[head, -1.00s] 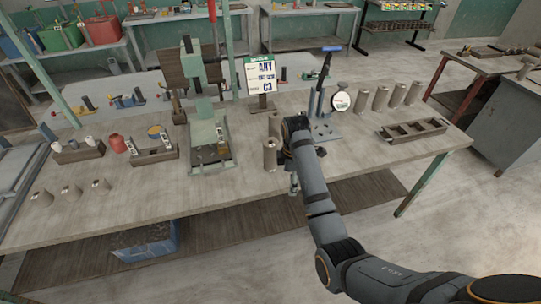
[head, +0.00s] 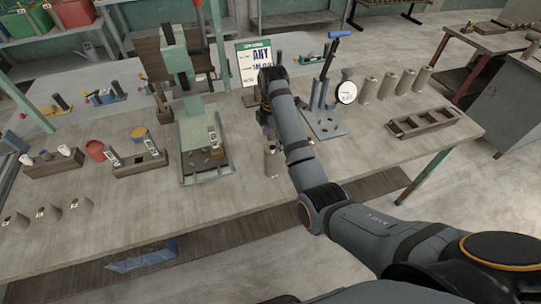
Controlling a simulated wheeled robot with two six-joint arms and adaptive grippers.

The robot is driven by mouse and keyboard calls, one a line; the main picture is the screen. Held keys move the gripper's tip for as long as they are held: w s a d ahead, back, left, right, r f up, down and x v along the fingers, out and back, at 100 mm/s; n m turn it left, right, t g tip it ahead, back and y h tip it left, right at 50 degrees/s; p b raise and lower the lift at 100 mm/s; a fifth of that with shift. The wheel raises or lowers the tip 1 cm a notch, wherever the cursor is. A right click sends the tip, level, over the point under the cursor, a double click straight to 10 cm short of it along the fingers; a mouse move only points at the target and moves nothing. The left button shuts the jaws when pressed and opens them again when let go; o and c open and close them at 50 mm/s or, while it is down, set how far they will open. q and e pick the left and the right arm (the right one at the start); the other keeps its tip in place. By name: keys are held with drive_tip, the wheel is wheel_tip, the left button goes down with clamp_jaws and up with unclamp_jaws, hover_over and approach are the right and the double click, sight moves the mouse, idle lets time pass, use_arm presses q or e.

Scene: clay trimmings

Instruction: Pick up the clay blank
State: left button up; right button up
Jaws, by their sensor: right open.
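A grey-brown clay blank (head: 271,161) stands upright near the front middle of the bench, its upper part close to my right arm. My right gripper (head: 264,122) is beyond it in the picture, low over the bench, open and mostly hidden by its own wrist and arm. I cannot tell whether it touches the blank. Several similar clay cylinders (head: 390,83) stand in a row at the back right. My left gripper is not in view.
A green press (head: 206,150) stands left of the blank. A sign (head: 254,62) is behind my wrist. A blue-grey stand with a lever (head: 324,122) and a dial gauge (head: 346,92) are to the right. An empty wooden rack (head: 423,122) lies at the right.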

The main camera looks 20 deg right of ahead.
sight(273, 149)
drive_tip(key=f+b, duration=0.4)
drive_tip(key=shift+s+f, duration=0.25)
drive_tip(key=shift+s, duration=0.05)
drive_tip(key=f+b, duration=0.2)
drive_tip(key=shift+w+f, duration=0.2)
drive_tip(key=shift+f, duration=0.15)
wheel_tip(273, 149, down, 2)
drive_tip(key=shift+f+p, duration=0.1)
drive_tip(key=shift+p, duration=0.6)
drive_tip(key=shift+f, duration=0.35)
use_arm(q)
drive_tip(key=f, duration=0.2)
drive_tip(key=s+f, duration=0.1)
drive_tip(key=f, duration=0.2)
use_arm(e)
drive_tip(key=c, duration=1.6)
drive_tip(key=shift+r, duration=0.1)
